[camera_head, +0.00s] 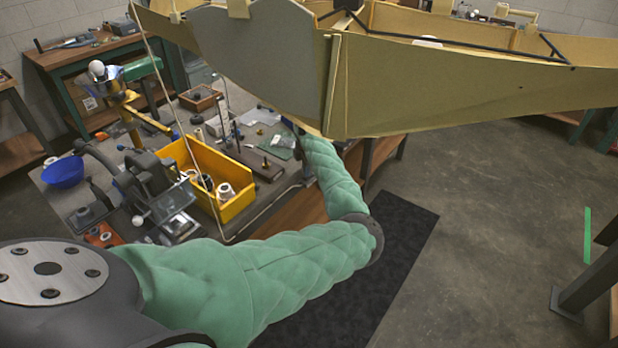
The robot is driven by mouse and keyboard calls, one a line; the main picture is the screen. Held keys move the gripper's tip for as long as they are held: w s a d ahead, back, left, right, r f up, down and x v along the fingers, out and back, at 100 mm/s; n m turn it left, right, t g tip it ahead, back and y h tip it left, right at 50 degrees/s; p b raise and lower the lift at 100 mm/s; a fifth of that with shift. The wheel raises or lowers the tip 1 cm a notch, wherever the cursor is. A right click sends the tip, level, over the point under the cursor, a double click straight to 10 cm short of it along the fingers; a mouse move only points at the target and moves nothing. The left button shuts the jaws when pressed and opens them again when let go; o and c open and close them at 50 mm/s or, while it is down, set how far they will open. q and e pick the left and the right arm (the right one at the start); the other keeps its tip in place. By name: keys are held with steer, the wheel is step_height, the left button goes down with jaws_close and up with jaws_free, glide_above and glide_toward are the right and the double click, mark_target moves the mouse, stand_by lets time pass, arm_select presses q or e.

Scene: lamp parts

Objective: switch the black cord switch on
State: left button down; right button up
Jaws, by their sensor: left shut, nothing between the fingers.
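The black cord switch cannot be made out in this view. A thin pale cord (184,135) hangs from the upper left, runs down past the yellow bin and bends along the bench's front edge. My left arm, in a green padded sleeve, comes in from the left and reaches back over the bench edge. My left gripper (291,127) is at the far end of that arm, mostly hidden behind the lampshade; it is shut and empty. A large tan panelled lampshade (440,90) with black rods fills the upper part of the view. My right gripper is not in view.
A cluttered workbench holds a yellow bin (238,206) with white parts, a blue bowl (63,173), a grey clamp-like device (150,185) and a small wooden box (200,97). A dark mat (408,235) lies on the floor; open concrete floor is to the right.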

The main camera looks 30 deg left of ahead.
arm_select(q)
steer(key=shift+f+b, duration=0.35)
steer(key=shift+f, duration=0.5)
stand_by(0.6)
steer(key=shift+r+p, duration=2.6)
steer(key=shift+r, duration=0.9)
